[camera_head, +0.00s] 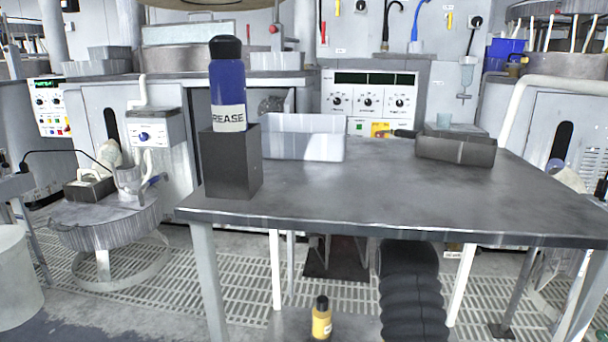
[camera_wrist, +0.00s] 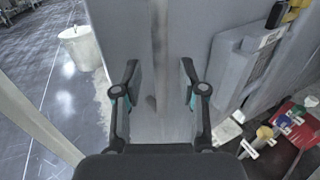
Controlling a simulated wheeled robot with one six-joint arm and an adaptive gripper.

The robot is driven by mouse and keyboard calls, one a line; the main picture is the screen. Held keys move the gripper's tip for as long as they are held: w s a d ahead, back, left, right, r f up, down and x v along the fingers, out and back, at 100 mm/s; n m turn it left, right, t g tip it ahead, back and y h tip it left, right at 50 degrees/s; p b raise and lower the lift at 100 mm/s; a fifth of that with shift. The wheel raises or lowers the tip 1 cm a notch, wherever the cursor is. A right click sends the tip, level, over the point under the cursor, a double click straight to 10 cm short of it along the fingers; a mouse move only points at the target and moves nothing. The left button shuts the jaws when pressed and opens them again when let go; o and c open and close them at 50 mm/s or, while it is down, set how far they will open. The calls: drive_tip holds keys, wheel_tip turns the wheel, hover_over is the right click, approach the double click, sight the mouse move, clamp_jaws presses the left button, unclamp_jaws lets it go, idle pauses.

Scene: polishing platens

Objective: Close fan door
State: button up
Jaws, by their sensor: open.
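I cannot tell for sure which panel is the fan door. In the head view, a light grey cabinet door (camera_head: 171,105) with a dark vertical slot stands at the left behind the table. Beside it is a dark opening, partly hidden by the grease bottle and its block. A similar white door (camera_head: 560,125) stands at the far right. My gripper shows only in the wrist view (camera_wrist: 160,78). It is open and empty, its two fingers well apart. A grey upright panel (camera_wrist: 202,32) lies beyond the fingers; I cannot tell whether they touch it.
A grey metal table (camera_head: 390,195) fills the middle foreground. The wrist view shows a white bucket (camera_wrist: 82,50) and a red tray (camera_wrist: 302,128).

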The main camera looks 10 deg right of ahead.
drive_tip(key=shift+p+x, duration=0.8)
drive_tip(key=shift+x, duration=0.6)
clamp_jaws()
